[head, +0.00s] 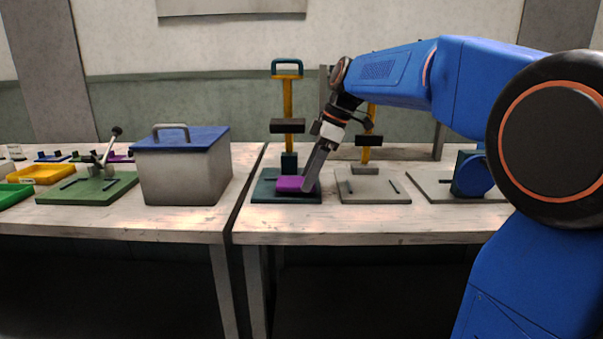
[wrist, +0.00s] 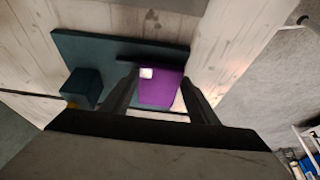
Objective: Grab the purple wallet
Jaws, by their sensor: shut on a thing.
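The purple wallet (head: 290,184) lies on the dark teal base plate (head: 285,198) of a press on the right-hand table. In the wrist view the purple wallet (wrist: 161,88) sits between my two fingers, with a small white patch near its upper left corner. My gripper (head: 308,188) reaches down to it from the upper right in the head view. In the wrist view my gripper (wrist: 160,88) has a finger along each side of the wallet and is shut on it. The wallet appears to rest on or just above the plate; I cannot tell which.
The teal press's yellow column and dark block (head: 287,126) rise behind the wallet. A second press on a grey plate (head: 375,190) stands close to the right. A grey box with a blue lid (head: 184,165) stands on the left table, near a green plate (head: 87,188) with a lever.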

